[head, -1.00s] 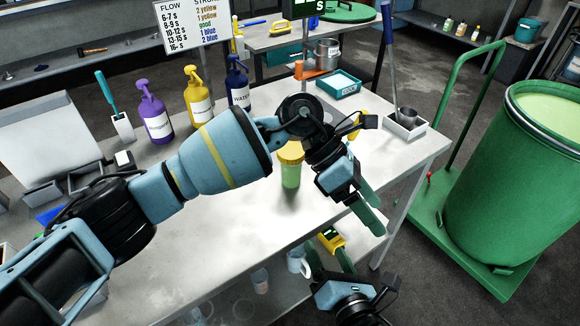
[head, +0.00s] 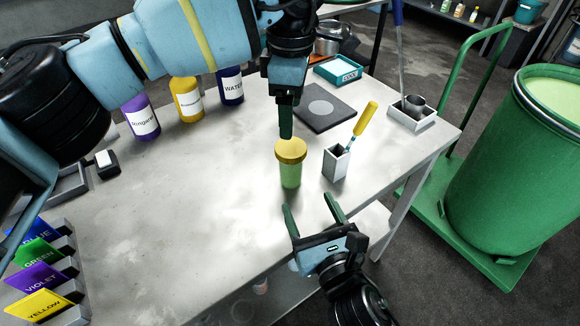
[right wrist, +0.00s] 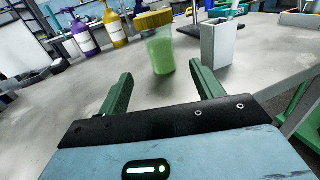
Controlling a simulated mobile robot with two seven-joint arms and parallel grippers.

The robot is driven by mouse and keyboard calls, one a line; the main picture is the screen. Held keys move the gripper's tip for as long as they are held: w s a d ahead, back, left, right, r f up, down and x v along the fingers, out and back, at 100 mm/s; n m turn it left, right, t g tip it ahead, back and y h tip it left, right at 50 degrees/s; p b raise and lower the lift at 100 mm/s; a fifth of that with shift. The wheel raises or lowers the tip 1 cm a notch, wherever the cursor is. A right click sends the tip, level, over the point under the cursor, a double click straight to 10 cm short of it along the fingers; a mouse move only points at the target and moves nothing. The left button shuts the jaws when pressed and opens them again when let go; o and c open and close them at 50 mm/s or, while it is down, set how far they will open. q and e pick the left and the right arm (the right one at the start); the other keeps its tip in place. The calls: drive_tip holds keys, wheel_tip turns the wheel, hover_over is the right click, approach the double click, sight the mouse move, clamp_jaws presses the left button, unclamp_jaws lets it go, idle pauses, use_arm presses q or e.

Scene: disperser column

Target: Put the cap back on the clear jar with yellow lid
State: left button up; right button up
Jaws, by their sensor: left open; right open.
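The clear jar (head: 290,174) stands upright on the table and looks filled with green. Its yellow lid (head: 291,150) sits on top of the jar; I cannot tell whether it is screwed tight. In the right wrist view the lid (right wrist: 154,19) looks slightly tilted on the jar (right wrist: 161,53). My left gripper (head: 286,136) is right above the lid, pointing down, its fingers seen edge-on; whether it touches the lid is unclear. My right gripper (head: 309,203) is open and empty, low in front of the jar, with its fingers pointing toward it.
A white holder (head: 336,163) with a yellow-handled brush (head: 365,118) stands close right of the jar. A dark plate (head: 314,108) lies behind. Spray bottles (head: 187,100) stand back left, and colour-labelled blocks (head: 45,278) front left. The table's middle left is clear.

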sight(295, 176)
drive_tip(key=x, duration=1.2)
idle(0.3)
clamp_jaws()
use_arm(q)
drive_tip(key=n, duration=0.4)
drive_tip(key=shift+s+d+n, duration=0.1)
drive_tip(key=shift+d+n, duration=0.05)
drive_tip(key=shift+n, duration=0.15)
drive_tip(key=n, duration=0.4)
drive_tip(key=shift+n, duration=0.3)
drive_tip(key=n, duration=0.4)
drive_tip(key=shift+n, duration=0.3)
drive_tip(key=n, duration=0.4)
drive_tip(key=shift+f, duration=0.15)
